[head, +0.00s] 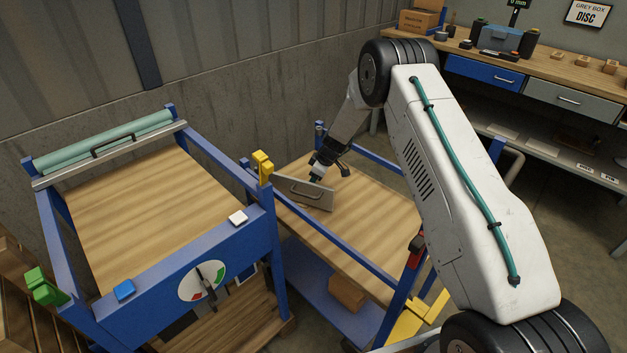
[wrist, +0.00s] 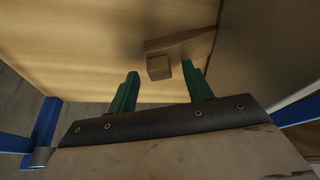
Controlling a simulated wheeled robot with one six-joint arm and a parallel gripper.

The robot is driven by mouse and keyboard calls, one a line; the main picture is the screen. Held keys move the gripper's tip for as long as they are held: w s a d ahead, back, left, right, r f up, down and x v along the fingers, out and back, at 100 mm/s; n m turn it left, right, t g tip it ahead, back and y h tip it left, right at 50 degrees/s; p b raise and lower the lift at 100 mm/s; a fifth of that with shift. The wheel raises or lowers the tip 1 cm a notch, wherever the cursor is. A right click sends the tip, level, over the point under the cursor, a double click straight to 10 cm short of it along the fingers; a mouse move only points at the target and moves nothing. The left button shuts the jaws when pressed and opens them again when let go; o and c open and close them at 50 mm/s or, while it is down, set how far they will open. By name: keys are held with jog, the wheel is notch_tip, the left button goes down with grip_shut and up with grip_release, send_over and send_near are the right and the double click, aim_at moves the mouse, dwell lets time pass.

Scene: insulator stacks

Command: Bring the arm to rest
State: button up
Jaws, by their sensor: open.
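My white arm (head: 455,185) arches across the right of the head view and reaches down to the middle. My gripper (head: 318,172) is low over the right-hand wooden table (head: 360,220), close to a grey panel with a handle (head: 303,190). In the wrist view, the green fingers of my gripper (wrist: 160,72) are apart. A small wooden block (wrist: 158,67) shows beyond the fingertips, with a tan piece behind it. I cannot tell whether the fingers touch it. A pale panel with a dark screwed strip (wrist: 160,122) covers the finger bases.
Blue rails (head: 345,245) and posts surround the table. At left stands a blue-framed wooden table (head: 150,205) with a green roller (head: 105,140) and a dial (head: 203,281). A workbench (head: 560,70) with tools and boxes stands at the back right. A concrete wall is behind.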

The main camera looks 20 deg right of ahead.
jog(key=s+r+m, duration=0.1)
jog(key=s+r, duration=0.3)
jog(key=r, duration=0.7)
jog(key=s+r+m, duration=0.1)
jog(key=s+r, duration=0.3)
jog(key=r, duration=0.8)
jog(key=s+r+m, duration=0.2)
jog(key=s+r, duration=1.1)
jog(key=s+r+m+g+h, duration=0.15)
jog(key=s+r, duration=0.25)
jog(key=s, duration=0.5)
jog(key=s+r+m+h, duration=0.1)
jog(key=s+r+m, duration=0.15)
jog(key=s, duration=0.75)
jog(key=s+d+m+h, duration=0.1)
jog(key=s+d+m, duration=0.1)
jog(key=s, duration=1.3)
jog(key=shift+s+d+f+m, duration=0.2)
jog(key=shift+d+f+m, duration=0.1)
jog(key=shift+f, duration=0.05)
